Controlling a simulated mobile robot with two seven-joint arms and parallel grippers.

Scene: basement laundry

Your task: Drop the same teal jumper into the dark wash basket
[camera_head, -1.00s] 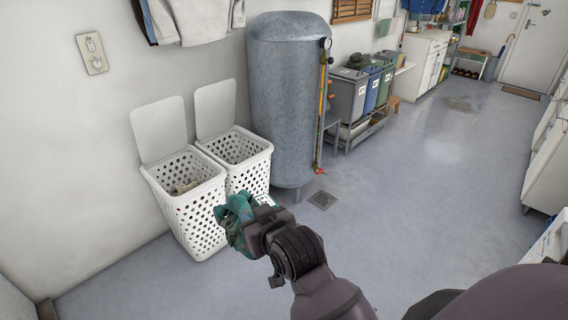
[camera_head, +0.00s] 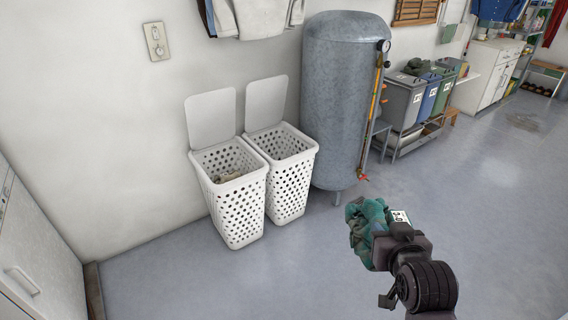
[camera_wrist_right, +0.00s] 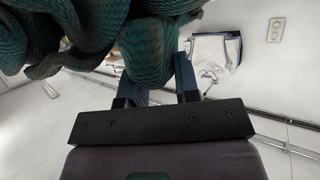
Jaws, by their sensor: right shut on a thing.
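My right gripper (camera_head: 385,240) is shut on the teal jumper (camera_head: 365,226), which hangs bunched at its fingertips above the open floor. In the right wrist view the jumper (camera_wrist_right: 150,45) bulges over the gripper fingers (camera_wrist_right: 163,82). Two white perforated baskets stand side by side by the wall, a left one (camera_head: 238,206) and a right one (camera_head: 290,188), lids raised. The left one holds something pale; the right one's bottom is hidden. A grey bin (camera_head: 403,106) stands farther back in a row. No label shows which is the dark wash basket. My left gripper is out of view.
A tall grey tank (camera_head: 340,110) stands right of the baskets, with a yellow pole beside it. A blue bin (camera_head: 430,97) and a green bin (camera_head: 447,85) stand beside the grey one. A white cabinet (camera_head: 40,260) is at left. The floor before the baskets is clear.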

